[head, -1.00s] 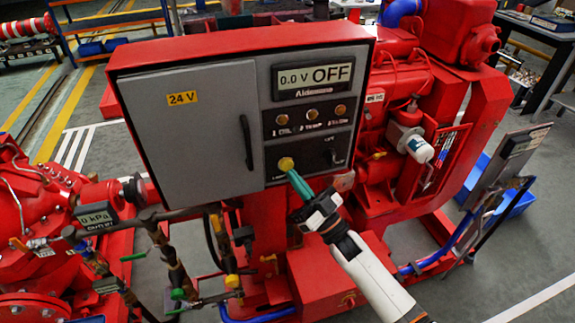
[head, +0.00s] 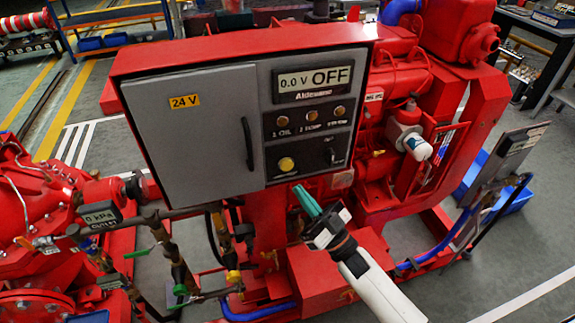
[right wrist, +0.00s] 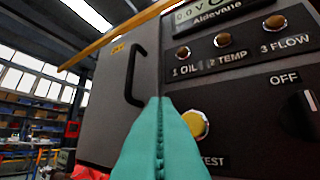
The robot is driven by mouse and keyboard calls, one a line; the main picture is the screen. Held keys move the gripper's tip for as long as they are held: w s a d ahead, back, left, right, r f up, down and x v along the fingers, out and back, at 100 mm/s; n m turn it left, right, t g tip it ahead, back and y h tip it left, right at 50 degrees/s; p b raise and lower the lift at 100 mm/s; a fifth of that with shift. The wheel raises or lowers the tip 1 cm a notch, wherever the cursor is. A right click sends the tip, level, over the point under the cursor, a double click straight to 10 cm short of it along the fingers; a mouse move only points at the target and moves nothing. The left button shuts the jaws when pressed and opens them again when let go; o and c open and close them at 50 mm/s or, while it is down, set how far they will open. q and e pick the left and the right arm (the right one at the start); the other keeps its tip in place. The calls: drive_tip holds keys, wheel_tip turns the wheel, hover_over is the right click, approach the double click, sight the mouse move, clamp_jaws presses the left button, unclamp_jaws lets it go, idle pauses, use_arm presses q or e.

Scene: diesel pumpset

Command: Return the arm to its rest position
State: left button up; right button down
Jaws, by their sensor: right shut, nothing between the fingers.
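My right gripper (head: 307,200) has teal fingers that are shut and empty. In the head view it is in front of and below the lower right corner of the grey control panel (head: 190,135), apart from it. In the right wrist view the shut fingers (right wrist: 160,140) point up toward the panel, with the yellow button (right wrist: 196,124) just right of their tips. The yellow button also shows in the head view (head: 286,164), uncovered. The display (head: 315,80) reads "0.0 V OFF". My left gripper is not in view.
Red pump pipework with a kPa gauge (head: 100,213) stands at the left. A red engine with a white filter (head: 417,146) is behind at the right. A tilted grey panel (head: 502,155) stands at the far right. Open floor (head: 480,270) lies at the lower right.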

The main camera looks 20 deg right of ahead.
drive_tip(key=shift+f, duration=0.1)
idle(0.4)
drive_tip(key=d+f+m+g+h+b, duration=0.15)
drive_tip(key=f+h, duration=0.25)
drive_tip(key=f, duration=0.7)
drive_tip(key=d+f+m+g+h+p, duration=0.1)
drive_tip(key=d+f+m+g+h, duration=0.2)
drive_tip(key=f, duration=0.7)
drive_tip(key=s+f+g+h, duration=0.1)
drive_tip(key=s+f, duration=0.2)
drive_tip(key=f, duration=0.3)
drive_tip(key=s+d+f+g+h+b, duration=0.1)
drive_tip(key=s+f+g+h, duration=0.15)
drive_tip(key=f, duration=0.35)
drive_tip(key=s+f+g+h, duration=0.1)
drive_tip(key=s+f, duration=0.2)
drive_tip(key=f, duration=0.3)
drive_tip(key=s+f+g, duration=0.3)
drive_tip(key=s+f, duration=0.3)
drive_tip(key=s, duration=0.5)
drive_tip(key=s+d+f+g+h, duration=0.1)
drive_tip(key=s+f+g, duration=0.3)
drive_tip(key=s, duration=0.7)
drive_tip(key=s+d+f+g+h+b, duration=0.1)
drive_tip(key=s+f+g, duration=0.3)
drive_tip(key=s+f, duration=0.4)
drive_tip(key=s, duration=0.3)
drive_tip(key=shift+f, duration=0.35)
